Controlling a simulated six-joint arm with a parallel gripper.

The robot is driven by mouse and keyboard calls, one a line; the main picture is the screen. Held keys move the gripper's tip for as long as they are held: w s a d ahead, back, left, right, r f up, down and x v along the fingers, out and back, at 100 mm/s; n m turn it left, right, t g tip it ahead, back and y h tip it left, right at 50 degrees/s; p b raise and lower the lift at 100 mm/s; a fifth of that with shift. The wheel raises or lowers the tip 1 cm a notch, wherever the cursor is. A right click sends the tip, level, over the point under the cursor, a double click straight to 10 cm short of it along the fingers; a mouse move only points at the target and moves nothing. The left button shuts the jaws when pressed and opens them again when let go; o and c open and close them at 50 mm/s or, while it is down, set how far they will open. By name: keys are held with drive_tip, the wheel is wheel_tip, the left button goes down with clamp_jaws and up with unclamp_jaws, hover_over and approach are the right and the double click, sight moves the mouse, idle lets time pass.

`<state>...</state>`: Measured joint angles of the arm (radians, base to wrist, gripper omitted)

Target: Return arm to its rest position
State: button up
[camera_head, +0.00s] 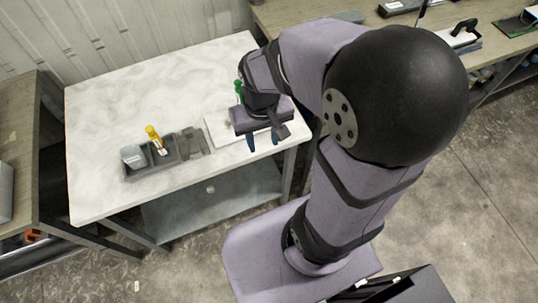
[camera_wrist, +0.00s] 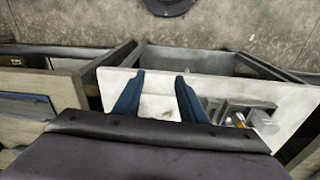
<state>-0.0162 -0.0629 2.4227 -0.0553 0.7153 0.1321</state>
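My gripper (camera_head: 263,141) hangs over the front right part of the white marble-topped table (camera_head: 130,90). Its two blue fingers stand apart with nothing visible between them, and the wrist view also shows this gap (camera_wrist: 158,98). A white flat tray or board (camera_head: 219,131) lies on the table beside and partly behind the gripper. A dark grey compartment holder (camera_head: 178,152) lies to the left, with a yellow-capped tube (camera_head: 155,139) standing in it. A pale grey container (camera_head: 133,157) sits at its left end. A green-topped item (camera_head: 238,87) shows behind the gripper, mostly hidden.
A wooden bench (camera_head: 24,118) stands at the left and another (camera_head: 345,22) at the back, with tools on it. A corrugated wall is behind. The table's back left is clear. A grey lower shelf (camera_head: 205,212) shows under the table.

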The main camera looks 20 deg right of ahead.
drive_tip(key=shift+n+g, duration=0.4)
drive_tip(key=s, duration=0.1)
drive_tip(key=s+f, duration=0.1)
drive_tip(key=s, duration=0.3)
drive_tip(key=shift+s+a+f, duration=0.1)
drive_tip(key=shift+a+f, duration=0.15)
drive_tip(key=shift+f, duration=0.05)
